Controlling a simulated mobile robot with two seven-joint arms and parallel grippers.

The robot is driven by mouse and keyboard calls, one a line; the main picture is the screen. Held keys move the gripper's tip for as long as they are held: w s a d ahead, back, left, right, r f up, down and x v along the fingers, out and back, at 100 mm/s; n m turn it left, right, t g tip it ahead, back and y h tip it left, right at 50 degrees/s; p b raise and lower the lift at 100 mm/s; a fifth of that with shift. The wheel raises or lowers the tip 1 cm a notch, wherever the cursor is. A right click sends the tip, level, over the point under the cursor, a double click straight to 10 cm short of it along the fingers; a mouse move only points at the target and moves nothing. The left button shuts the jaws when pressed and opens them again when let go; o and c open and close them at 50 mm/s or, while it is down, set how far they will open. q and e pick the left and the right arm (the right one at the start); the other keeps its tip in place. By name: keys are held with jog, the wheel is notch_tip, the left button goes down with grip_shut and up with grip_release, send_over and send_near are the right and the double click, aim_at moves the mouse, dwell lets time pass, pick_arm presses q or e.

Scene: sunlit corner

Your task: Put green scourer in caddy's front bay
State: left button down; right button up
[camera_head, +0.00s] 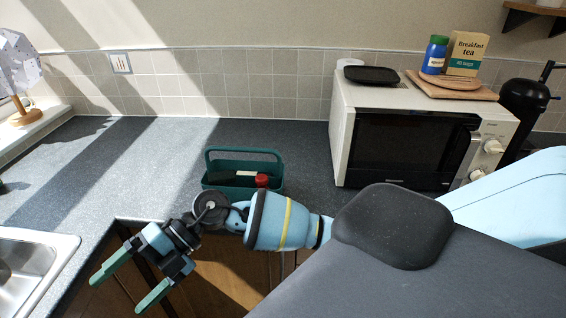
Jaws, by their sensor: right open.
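The dark green caddy (213,177) with a raised handle stands on the grey counter, near the middle. A red-capped bottle (262,180) and dark contents show at it; my right arm stands in front of its lower edge, so I cannot make out its bays. My right gripper (122,289) is at the lower left, open, its two green fingers pointing down-left in front of the counter edge, with nothing seen between them. I see no green scourer. My left gripper is not in view.
A steel sink (62,243) is at the lower left. A white microwave (340,130) stands right of the caddy, with a black tray (371,75) on top. A lamp (18,75) is at the far left. Counter left of the caddy is clear.

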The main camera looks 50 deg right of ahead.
jog(key=s+d+f+m+t+h, duration=0.2)
jog(key=d+f+m+t+h, duration=0.35)
jog(key=m, duration=0.75)
jog(key=s+d+f+m+t+h, duration=0.25)
jog(key=d+f+m+t, duration=0.35)
jog(key=f+m+t, duration=0.6)
jog(key=s+d+f+m+g+h, duration=0.2)
jog(key=s+f+m+g, duration=0.1)
jog(key=s+f, duration=0.3)
jog(key=s+d+f+m+g+h, duration=0.3)
jog(key=s+f, duration=0.3)
jog(key=s, duration=0.3)
jog(key=shift+s+d+f+m+g, duration=0.25)
jog(key=shift+s+f+m+g, duration=0.1)
jog(key=shift+g, duration=0.3)
